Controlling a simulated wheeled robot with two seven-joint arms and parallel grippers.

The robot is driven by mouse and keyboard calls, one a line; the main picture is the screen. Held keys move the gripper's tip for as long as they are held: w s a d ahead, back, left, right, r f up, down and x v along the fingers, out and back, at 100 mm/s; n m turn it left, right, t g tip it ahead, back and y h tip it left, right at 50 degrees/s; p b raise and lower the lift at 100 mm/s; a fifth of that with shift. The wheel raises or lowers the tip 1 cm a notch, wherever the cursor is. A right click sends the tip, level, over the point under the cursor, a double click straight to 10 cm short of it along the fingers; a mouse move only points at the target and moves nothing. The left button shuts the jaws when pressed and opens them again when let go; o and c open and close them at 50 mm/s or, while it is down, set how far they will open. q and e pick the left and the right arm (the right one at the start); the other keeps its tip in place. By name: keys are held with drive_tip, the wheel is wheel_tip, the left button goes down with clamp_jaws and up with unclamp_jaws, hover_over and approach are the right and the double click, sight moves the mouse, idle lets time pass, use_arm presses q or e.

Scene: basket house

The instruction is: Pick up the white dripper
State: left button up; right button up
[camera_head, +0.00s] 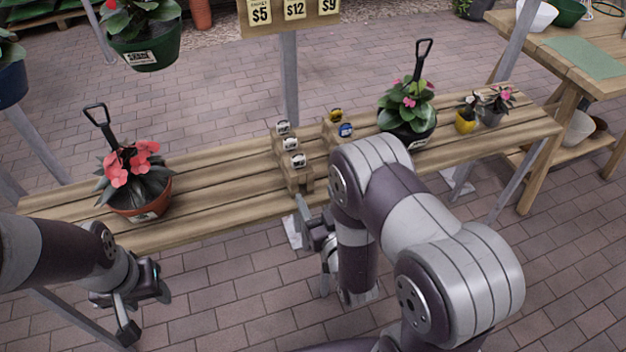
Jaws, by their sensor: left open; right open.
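On the slatted wooden bench (215,165), small light-topped items stand on a stepped wooden holder; the front one (298,160) looks white. They are too small to tell for sure which is the white dripper. A second holder beside it carries a yellow item (336,115) and a blue one (346,130). My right gripper (314,245) is open and empty, at the bench's front edge, below and slightly right of the front white item. My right arm covers part of the bench. My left gripper (146,305) is open and empty, below the bench's front edge at left.
A red-flowered pot (145,205) stands on the bench at left. A dark pot with pink flowers (408,130) and a small yellow pot (466,122) stand at right. A post (289,80) with a price sign rises behind. Green pot (145,52) hangs upper left.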

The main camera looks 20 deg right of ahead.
sight(299, 161)
drive_tip(key=w, duration=0.7)
drive_tip(key=shift+a+r, duration=0.1)
drive_tip(key=shift+r, duration=0.15)
drive_tip(key=w, duration=0.6)
drive_tip(key=shift+w+a+f+b, duration=0.15)
drive_tip(key=shift+a+f+b, duration=0.05)
drive_tip(key=shift+b, duration=0.1)
drive_tip(key=c, duration=0.8)
